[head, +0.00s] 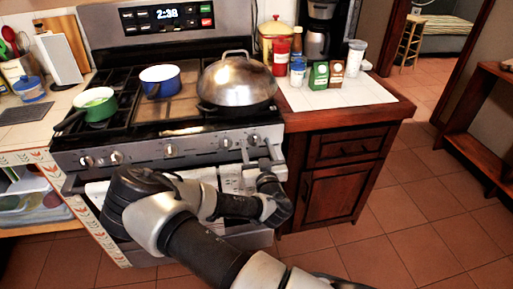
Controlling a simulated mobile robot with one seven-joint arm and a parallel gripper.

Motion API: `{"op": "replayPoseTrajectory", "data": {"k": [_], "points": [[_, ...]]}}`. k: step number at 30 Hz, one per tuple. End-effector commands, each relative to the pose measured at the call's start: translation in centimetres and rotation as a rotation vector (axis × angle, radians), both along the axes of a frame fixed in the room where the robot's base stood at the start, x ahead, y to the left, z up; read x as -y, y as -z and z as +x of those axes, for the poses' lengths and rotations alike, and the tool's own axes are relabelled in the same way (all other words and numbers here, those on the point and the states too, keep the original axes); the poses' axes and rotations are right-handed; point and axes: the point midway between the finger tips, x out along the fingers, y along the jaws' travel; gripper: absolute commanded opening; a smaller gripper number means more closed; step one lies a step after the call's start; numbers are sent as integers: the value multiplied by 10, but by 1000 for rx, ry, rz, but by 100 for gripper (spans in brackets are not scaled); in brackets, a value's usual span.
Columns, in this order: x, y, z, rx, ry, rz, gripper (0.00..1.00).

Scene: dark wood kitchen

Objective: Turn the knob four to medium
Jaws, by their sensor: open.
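The stove's front panel (145,153) carries a row of several round silver knobs. Counting from the left, knob four (225,142) is on the right part of the panel. Its exact setting is too small to read. The rightmost knob (254,139) is just to its right. My gripper (262,154) is open in front of the panel's right end, close to the rightmost knob, with its fingers pointing at the stove. I cannot tell whether a finger touches a knob. My arm crosses the oven front and hides part of it.
A green pot (96,106), a blue pot (160,82) and a large domed silver lid (238,82) sit on the stovetop. The oven handle (72,184) runs below the knobs, partly behind my arm. A counter (352,98) with jars and boxes stands right. The floor (395,215) there is clear.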

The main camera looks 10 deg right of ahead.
Motion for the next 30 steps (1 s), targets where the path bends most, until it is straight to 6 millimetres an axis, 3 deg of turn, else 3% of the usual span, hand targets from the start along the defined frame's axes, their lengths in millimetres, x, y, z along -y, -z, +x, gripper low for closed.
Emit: {"op": "replayPoseTrajectory", "data": {"k": [5, 13, 23, 30], "points": [[0, 0, 0, 0, 0, 0, 55], [0, 0, 0, 0, 0, 0, 14], [0, 0, 0, 0, 1, -45, 14], [1, 0, 0, 0, 1, -190, 14]]}}
